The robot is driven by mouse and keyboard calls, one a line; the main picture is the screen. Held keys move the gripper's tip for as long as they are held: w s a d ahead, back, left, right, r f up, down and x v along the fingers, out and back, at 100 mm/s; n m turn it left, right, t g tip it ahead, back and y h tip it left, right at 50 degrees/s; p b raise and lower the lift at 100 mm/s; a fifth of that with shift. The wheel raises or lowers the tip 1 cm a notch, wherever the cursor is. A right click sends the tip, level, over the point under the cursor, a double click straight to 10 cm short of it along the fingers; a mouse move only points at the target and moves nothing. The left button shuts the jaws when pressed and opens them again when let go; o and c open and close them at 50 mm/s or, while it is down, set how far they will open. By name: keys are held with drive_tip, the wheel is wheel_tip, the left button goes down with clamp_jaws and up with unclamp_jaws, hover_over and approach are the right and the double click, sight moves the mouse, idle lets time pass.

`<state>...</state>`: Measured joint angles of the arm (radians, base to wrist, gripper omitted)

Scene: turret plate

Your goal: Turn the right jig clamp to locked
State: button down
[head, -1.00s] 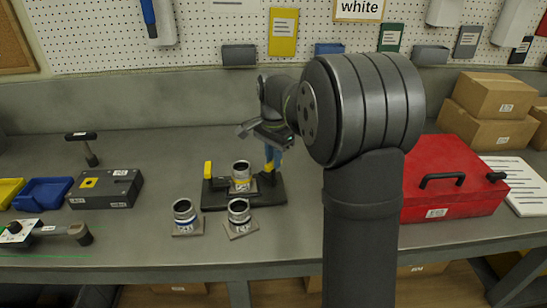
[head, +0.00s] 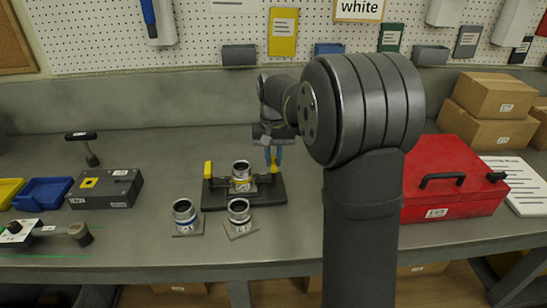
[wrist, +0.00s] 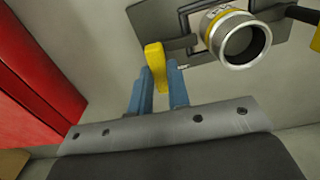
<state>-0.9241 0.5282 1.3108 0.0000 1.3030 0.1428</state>
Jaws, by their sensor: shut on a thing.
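The right jig clamp has a yellow handle (wrist: 155,62) and a dark arm (wrist: 180,44). In the wrist view the arm points in toward the metal ring part (wrist: 240,38) on the jig. My gripper (wrist: 158,78) is shut on the yellow handle, with one blue finger on each side. In the head view my gripper (head: 273,157) is at the right end of the dark jig base (head: 215,200), and its fingers partly hide the clamp. The left jig clamp (head: 208,169) has an upright yellow handle. The ring part (head: 241,171) stands upright between the clamps.
Two more ring parts (head: 184,212) (head: 239,212) on square plates stand in front of the jig. A red toolbox (head: 450,190) is to the right, partly behind my arm. A dark box (head: 105,190) and blue bin (head: 43,191) are to the left.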

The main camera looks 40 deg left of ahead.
drive_tip(key=shift+n, duration=0.5)
drive_tip(key=c, duration=1.4)
unclamp_jaws()
drive_tip(key=shift+o, duration=0.2)
drive_tip(key=shift+r, duration=0.1)
wheel_tip(320, 180, up, 17)
drive_tip(key=shift+r, duration=0.15)
wheel_tip(320, 180, down, 18)
drive_tip(key=shift+r, duration=0.25)
